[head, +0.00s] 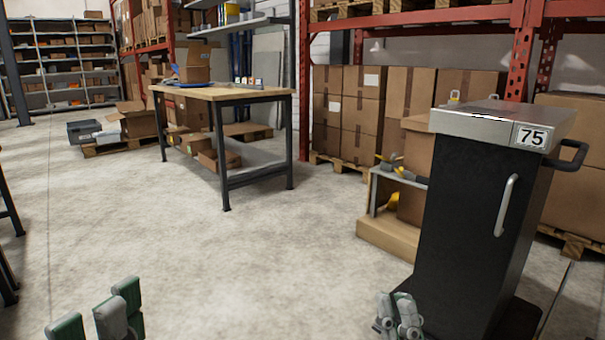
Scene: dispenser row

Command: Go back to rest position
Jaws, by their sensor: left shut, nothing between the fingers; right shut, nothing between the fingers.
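My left gripper (112,312) shows at the bottom left edge, low over the bare floor, with green-grey finger parts. It is shut and holds nothing. My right gripper (400,316) shows at the bottom edge, right of the middle, in front of the lower part of a black cabinet. It is shut and empty. The rest of both arms is out of view.
The black cabinet (468,220) with a steel top, number 75 and handles stands close at the right. A wooden box (388,236) sits beside it. The middle floor (240,265) is clear.

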